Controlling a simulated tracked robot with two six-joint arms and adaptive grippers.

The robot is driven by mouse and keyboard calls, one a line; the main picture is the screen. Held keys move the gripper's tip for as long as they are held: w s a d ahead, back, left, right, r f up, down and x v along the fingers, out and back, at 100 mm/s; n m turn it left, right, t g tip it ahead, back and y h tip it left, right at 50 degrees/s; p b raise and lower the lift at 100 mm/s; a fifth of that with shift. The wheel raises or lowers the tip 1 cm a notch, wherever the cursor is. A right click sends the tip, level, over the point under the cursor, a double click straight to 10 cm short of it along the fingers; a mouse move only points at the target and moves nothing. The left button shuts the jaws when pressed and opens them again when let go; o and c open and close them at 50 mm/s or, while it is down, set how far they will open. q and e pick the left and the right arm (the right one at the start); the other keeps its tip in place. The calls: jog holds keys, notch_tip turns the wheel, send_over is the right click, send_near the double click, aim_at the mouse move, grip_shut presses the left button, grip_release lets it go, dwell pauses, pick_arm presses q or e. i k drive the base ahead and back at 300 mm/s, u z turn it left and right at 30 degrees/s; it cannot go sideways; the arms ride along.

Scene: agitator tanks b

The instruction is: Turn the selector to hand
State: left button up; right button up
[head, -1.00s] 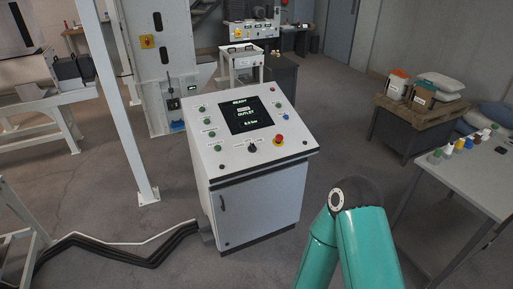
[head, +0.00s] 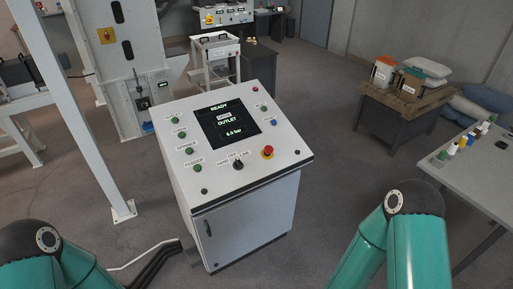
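The selector (head: 238,165) is a small black knob low on the sloped top of a white control console (head: 245,205). Labels above it read HAND, OFF and LINE from left to right. The knob is too small to tell for certain which label it points at. The console screen (head: 228,127) shows READY, OUTLET and 6.0 bar. My two teal arms show at the lower left and lower right, apart from the console. Neither gripper is in view.
A red emergency button (head: 267,152) sits right of the selector. Green buttons (head: 189,151) line the panel's left side. A white post (head: 80,120) stands left of the console. A grey table (head: 480,165) with small bottles stands at the right. Dark cables (head: 155,262) lie on the floor.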

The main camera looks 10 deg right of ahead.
aim_at(238, 165)
jog(key=u, duration=0.05)
jog(key=i, duration=0.85)
jog(key=u, duration=0.6)
